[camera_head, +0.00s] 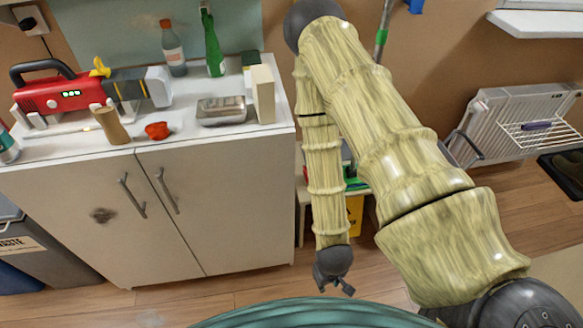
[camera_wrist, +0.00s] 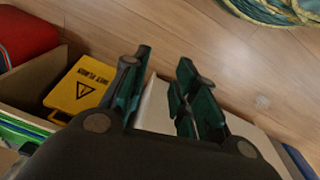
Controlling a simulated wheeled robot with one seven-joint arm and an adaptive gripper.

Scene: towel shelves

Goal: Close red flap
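My gripper (camera_head: 334,284) hangs low in front of the right side of the white cabinet in the head view. In the wrist view my gripper (camera_wrist: 163,62) has its two dark green fingers apart, with nothing visibly held between them. A red item (camera_wrist: 28,38) lies at the upper left of the wrist view, left of the fingers and apart from them. It is cut off by the frame, and I cannot tell whether it is the red flap. No clear red flap shows in the head view, where my arm hides much of the low shelf.
A yellow caution sign (camera_wrist: 80,88) stands beside a tan panel, left of the fingers. A pale panel (camera_wrist: 155,105) is beneath the fingers. The white cabinet (camera_head: 225,200) is shut; a radiator (camera_head: 515,125) stands at right.

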